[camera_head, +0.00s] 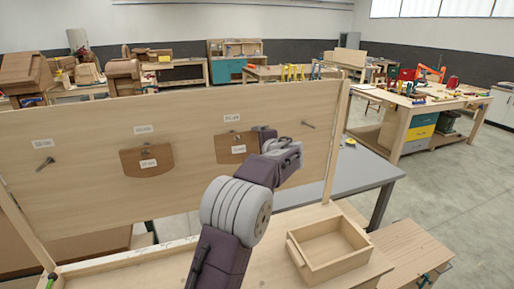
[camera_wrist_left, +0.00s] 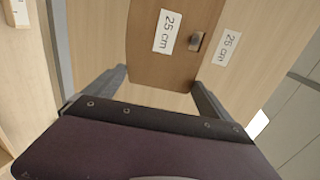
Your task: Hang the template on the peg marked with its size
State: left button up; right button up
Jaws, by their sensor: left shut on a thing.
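The brown template (camera_head: 232,148) is flat against or close to the upright board, under a size label (camera_head: 232,118). In the left wrist view the template (camera_wrist_left: 160,62) bears a "25 cm" label, and the board label (camera_wrist_left: 228,48) beside it also reads 25 cm. A dark peg (camera_wrist_left: 196,41) shows at the template's hole; I cannot tell whether the template's weight rests on it. My left gripper (camera_head: 265,140) is at the template's right side, shut on it. Its fingers (camera_wrist_left: 160,88) also show in the wrist view. My right gripper is not in view.
Another brown template (camera_head: 147,160) hangs left on the board (camera_head: 90,190). Bare pegs stick out at the far left (camera_head: 45,163) and right (camera_head: 308,124). An open wooden tray (camera_head: 330,248) sits below, front right. A grey table (camera_head: 362,172) stands behind the board.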

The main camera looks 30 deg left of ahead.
pick_arm(q)
jog(key=shift+s+d+b, duration=0.65)
jog(key=shift+s+d, duration=0.1)
jog(key=shift+d, duration=0.15)
jog(key=s+d+b, duration=0.4)
jog(key=s+d, duration=0.1)
jog(key=shift+d, duration=0.4)
jog(key=s+d+f, duration=0.2)
jog(key=d+f, duration=0.4)
jog(key=f, duration=0.6)
jog(key=s+d+f, duration=0.2)
jog(key=d+f, duration=0.3)
jog(key=f, duration=0.8)
jog(key=s+d+f, duration=0.1)
jog(key=s+f, duration=1.1)
jog(key=s, duration=0.2)
jog(key=shift+s+d+f, duration=0.3)
